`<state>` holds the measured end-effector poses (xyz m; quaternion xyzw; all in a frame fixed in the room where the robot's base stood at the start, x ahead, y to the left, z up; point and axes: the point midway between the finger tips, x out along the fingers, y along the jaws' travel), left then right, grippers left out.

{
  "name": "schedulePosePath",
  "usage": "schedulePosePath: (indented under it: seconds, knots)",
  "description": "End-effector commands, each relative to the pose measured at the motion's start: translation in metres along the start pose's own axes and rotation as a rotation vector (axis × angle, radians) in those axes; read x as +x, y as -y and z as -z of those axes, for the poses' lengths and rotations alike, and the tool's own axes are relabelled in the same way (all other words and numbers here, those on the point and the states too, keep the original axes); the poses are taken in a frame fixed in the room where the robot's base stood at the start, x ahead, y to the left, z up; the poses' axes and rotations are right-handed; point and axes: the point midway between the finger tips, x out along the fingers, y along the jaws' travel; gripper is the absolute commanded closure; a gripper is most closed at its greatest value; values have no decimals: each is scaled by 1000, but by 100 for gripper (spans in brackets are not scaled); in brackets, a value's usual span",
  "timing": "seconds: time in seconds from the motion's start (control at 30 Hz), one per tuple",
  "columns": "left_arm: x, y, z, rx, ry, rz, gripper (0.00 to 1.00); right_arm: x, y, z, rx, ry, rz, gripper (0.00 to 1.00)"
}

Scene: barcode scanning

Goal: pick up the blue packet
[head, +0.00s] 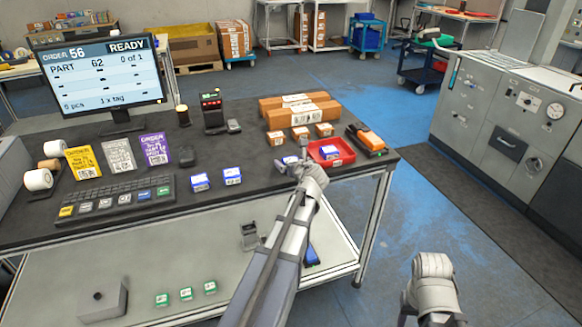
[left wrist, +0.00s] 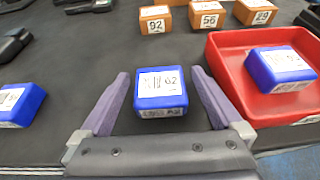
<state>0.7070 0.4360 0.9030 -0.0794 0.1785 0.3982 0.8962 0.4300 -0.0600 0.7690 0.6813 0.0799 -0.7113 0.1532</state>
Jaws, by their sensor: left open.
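A blue packet (left wrist: 160,93) with a white label stands on the dark table between the fingers of my left gripper (left wrist: 160,97). The label seems to end in 62. The fingers are open, one on each side, with a gap to the packet. In the head view my left gripper (head: 297,160) is low over the table beside the red tray and mostly hides this packet. Another blue packet (left wrist: 281,67) lies in the red tray (left wrist: 228,75). Two more blue packets (head: 200,182) (head: 232,176) stand left of the gripper. Only part of my right arm shows, low right.
Small brown boxes (left wrist: 208,16) stand behind the packet, with larger cartons (head: 300,108) farther back. The keyboard (head: 117,198) and monitor (head: 98,78) are to the left. An orange and black device (head: 368,139) lies by the right table edge. The mat around the packet is mostly clear.

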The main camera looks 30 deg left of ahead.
Motion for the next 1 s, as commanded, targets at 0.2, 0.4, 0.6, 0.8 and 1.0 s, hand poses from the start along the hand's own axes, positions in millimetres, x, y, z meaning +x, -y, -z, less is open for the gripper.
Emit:
schedulePosePath:
  seconds: [0.2, 0.4, 0.6, 0.8, 1.0]
  knots:
    - [-1, 0, 0, 0, 0, 0, 7, -1, 0, 0, 0, 0, 0, 50]
    - [-1, 0, 0, 0, 0, 0, 29, -1, 0, 0, 0, 0, 0, 50]
    - [-1, 0, 0, 0, 0, 0, 52, -1, 0, 0, 0, 0, 0, 50]
    - [-1, 0, 0, 0, 0, 0, 74, -1, 0, 0, 0, 0, 0, 50]
    - [-1, 0, 0, 0, 0, 0, 96, -1, 0, 0, 0, 0, 0, 50]
